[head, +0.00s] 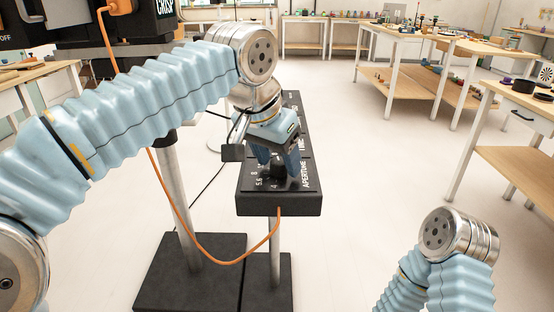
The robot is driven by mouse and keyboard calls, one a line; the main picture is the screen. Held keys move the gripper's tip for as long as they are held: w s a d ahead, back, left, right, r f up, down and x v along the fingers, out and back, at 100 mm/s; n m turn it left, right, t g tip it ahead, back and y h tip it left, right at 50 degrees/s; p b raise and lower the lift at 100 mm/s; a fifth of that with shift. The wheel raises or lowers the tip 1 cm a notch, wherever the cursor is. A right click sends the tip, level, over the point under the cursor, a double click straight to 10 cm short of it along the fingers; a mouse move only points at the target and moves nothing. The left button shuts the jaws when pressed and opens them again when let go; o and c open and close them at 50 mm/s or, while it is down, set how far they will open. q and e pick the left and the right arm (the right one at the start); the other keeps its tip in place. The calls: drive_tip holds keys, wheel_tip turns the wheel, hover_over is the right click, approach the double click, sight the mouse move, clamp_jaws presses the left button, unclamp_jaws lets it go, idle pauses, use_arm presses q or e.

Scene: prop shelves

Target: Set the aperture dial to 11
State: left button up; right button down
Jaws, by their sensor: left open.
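The aperture dial (278,171) is a small black knob on the near end of a black control panel (280,204) on a stand. Printed white numbers, among them 4, 5.6 and 8, show around it, with the word APERTURE to its right. My left gripper (278,165) points down over the dial with its blue fingers apart, one on each side of it. I cannot tell whether the fingers touch it. The 11 mark and the dial's pointer are not readable. My right arm shows at the lower right; its gripper is out of the frame.
An orange cable (218,262) hangs in a loop from the panel's front. Black base plates (190,275) stand on the floor beneath. Wooden tables (425,42) with small props stand at the back and right. The white floor between is clear.

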use_arm(q)
drive_tip(key=shift+c, duration=0.2)
drive_tip(key=c, duration=1)
drive_tip(key=shift+r+n, duration=0.1)
drive_tip(key=shift+n, duration=0.2)
drive_tip(key=shift+n+y+p, duration=0.4)
drive_tip(key=shift+n+p, duration=0.25)
drive_tip(key=shift+n, duration=0.15)
drive_tip(key=shift+d+n+t+y+p, duration=0.15)
drive_tip(key=shift+n+t+y+p, duration=0.35)
drive_tip(key=shift+n, duration=0.7)
drive_tip(key=shift+n+y+p, duration=0.45)
drive_tip(key=shift+n+y, duration=0.05)
drive_tip(key=shift+n, duration=1)
